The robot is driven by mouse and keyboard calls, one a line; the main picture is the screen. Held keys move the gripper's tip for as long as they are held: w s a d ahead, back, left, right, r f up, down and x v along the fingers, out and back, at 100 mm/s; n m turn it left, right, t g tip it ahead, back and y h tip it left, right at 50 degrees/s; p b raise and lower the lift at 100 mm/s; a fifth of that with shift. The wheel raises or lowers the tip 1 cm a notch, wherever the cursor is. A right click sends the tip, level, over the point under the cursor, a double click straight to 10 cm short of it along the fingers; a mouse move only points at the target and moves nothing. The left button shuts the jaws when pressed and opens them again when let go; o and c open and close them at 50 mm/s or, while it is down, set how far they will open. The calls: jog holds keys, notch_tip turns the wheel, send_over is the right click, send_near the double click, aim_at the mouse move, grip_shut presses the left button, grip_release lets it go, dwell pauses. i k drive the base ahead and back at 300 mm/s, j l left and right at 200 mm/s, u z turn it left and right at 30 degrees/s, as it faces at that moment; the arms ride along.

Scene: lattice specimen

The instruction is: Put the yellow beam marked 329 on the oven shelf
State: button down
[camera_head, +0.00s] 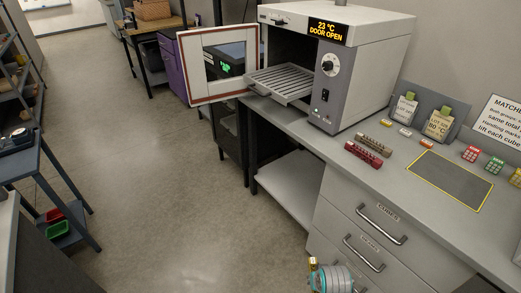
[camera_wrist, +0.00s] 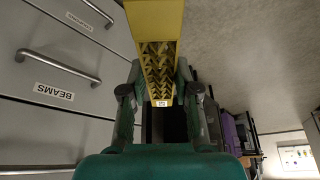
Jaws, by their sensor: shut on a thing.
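A yellow lattice beam (camera_wrist: 158,45) is held between the fingers of my gripper (camera_wrist: 159,88) in the wrist view. A small white label shows at its near end, but its number is too small to read. In the head view my gripper (camera_head: 316,268) is low at the bottom, in front of the drawers, with a bit of yellow at its tip. The oven (camera_head: 365,50) stands on the bench with its door (camera_head: 187,70) swung open to the left. Its display reads 23 °C, DOOR OPEN. The slatted oven shelf (camera_head: 285,84) sticks out of the opening and looks empty.
Two dark red and brown beams (camera_head: 363,153) lie on the bench, left of a grey mat (camera_head: 447,180) with a yellow edge. Several small cubes and two lot holders stand behind. The drawers (camera_head: 380,211) below look shut. Floor to the left is clear; a blue table (camera_head: 40,165) stands far left.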

aim_at(279, 83)
jog(key=i+j+u, duration=0.15)
jog(key=i+u, duration=0.15)
jog(key=i, duration=0.25)
jog(key=i+u, duration=0.3)
jog(key=i, duration=0.2)
